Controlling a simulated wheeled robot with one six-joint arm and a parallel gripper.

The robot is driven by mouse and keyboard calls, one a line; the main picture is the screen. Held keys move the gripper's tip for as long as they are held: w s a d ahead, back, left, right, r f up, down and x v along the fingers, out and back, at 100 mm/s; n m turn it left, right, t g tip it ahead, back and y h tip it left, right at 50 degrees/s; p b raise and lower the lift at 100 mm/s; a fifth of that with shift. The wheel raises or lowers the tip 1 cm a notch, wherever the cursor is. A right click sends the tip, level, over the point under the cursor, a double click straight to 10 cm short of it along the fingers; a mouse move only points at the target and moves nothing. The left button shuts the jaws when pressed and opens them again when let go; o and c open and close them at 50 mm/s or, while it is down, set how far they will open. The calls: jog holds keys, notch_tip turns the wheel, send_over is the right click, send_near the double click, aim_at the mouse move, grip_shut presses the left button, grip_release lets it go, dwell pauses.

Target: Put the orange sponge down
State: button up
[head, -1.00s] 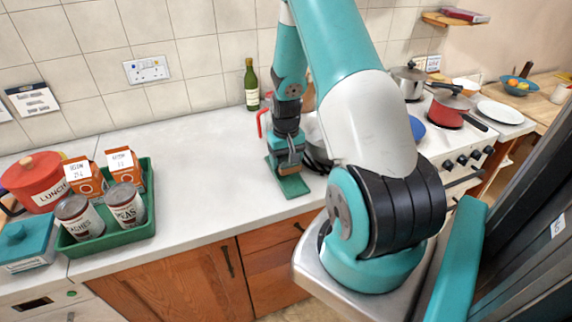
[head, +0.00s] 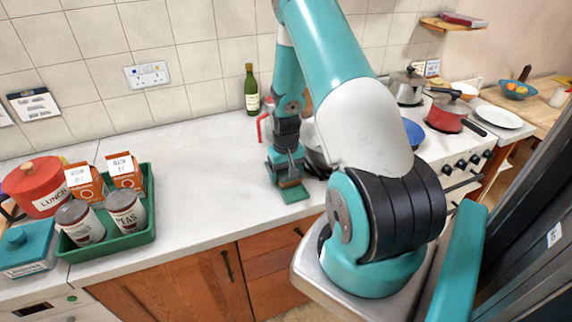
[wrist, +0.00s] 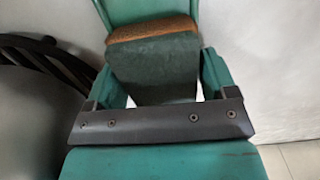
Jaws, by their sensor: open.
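The orange sponge (wrist: 155,33) shows in the wrist view as an orange-brown strip above a dark green face (wrist: 152,68). It lies between the two teal fingers of my gripper (wrist: 160,82). The fingers are apart, one on each side of the sponge. In the head view my gripper (head: 289,180) points down low over the counter, at a flat green piece (head: 296,195). I cannot make out the sponge in the head view, where the gripper hides that spot.
The white counter (head: 190,180) is clear left of my gripper. A green tray (head: 110,243) holds cans and cartons. A red lunch tin (head: 35,188) and teal box (head: 25,250) stand beside it. A bottle (head: 251,90), red-handled item (head: 264,127) and the hob lie behind and right.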

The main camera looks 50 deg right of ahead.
aim_at(286, 170)
notch_tip(286, 170, up, 12)
jog(key=b, duration=0.4)
jog(key=w+a+r+n+t+y, duration=0.1)
jog(key=a+r+n, duration=0.1)
jog(key=a+r, duration=0.35)
jog(key=w+a+r+n, duration=0.2)
jog(key=a, duration=0.7)
jog(key=s+a+r+n+y, duration=0.1)
jog(key=s+a+r+n, duration=0.1)
jog(key=s+a, duration=0.4)
jog(key=s+a+r+n+y, duration=0.1)
jog(key=s+a+r+n, duration=0.2)
jog(key=s+a, duration=0.3)
jog(key=s+a+r+n+g+y, duration=0.1)
jog(key=s+a+n, duration=0.3)
jog(key=a, duration=0.8)
jog(key=shift+s+a+r, duration=0.3)
jog(key=shift+s+r, duration=0.55)
jog(key=shift+s, duration=0.1)
